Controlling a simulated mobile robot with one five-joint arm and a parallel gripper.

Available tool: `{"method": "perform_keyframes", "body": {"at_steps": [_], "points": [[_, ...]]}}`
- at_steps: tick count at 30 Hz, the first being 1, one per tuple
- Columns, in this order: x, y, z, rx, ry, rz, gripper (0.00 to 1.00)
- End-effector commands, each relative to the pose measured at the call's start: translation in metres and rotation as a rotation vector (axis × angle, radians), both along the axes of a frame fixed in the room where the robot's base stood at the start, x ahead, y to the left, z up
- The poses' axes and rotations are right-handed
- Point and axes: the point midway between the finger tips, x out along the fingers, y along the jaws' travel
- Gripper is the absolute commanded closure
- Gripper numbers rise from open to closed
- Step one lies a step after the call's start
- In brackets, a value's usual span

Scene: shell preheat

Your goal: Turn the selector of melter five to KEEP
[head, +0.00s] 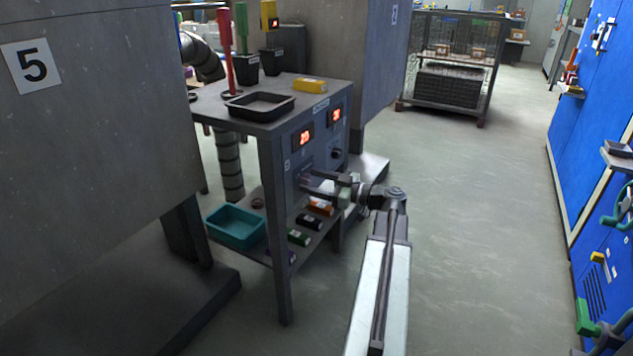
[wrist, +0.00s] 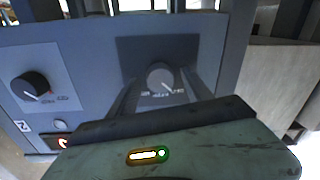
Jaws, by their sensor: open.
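A grey control panel (head: 292,180) on the front of the stand faces my gripper (head: 309,182). In the wrist view, one selector (wrist: 160,76) shows between my gripper's two open fingers (wrist: 160,88). It is a round grey knob on a dark plate, with a light pointer mark toward the lower right of the picture. The position words around it are too small to read surely. The fingers are on either side of it; I cannot tell if they touch. A second, black selector (wrist: 30,85) is at left, near a plate reading 2. A grey melter (head: 100,130) bears a 5 sign (head: 32,66).
The stand top carries a black tray (head: 259,106), a yellow block (head: 309,85) and upright tools. Two lit red displays (head: 305,137) (head: 336,115) are on the panel. A teal bin (head: 236,226) and small blocks are on the lower shelf. The floor (head: 470,220) at right is clear.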

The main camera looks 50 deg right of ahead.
Motion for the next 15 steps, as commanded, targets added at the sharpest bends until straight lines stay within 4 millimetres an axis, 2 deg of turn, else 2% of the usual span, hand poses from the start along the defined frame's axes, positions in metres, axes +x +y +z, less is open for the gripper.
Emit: {"method": "perform_keyframes", "body": {"at_steps": [3, 4, 9, 10, 11, 12, 15], "points": [[0.000, 0.000, 0.000, 0.000, 0.000, 0.000, 0.42], [-0.001, 0.000, 0.000, 0.000, 0.000, 0.000, 0.47], [-0.001, -0.001, 0.000, 0.000, 0.000, -0.001, 0.94], [-0.001, -0.001, 0.000, 0.000, 0.000, -0.001, 1.00], [-0.002, -0.018, 0.000, 0.000, 0.000, -0.009, 1.00], [-0.003, -0.009, 0.000, 0.001, 0.000, -0.006, 1.00], [-0.003, -0.006, 0.000, 0.007, 0.001, -0.010, 1.00]]}}
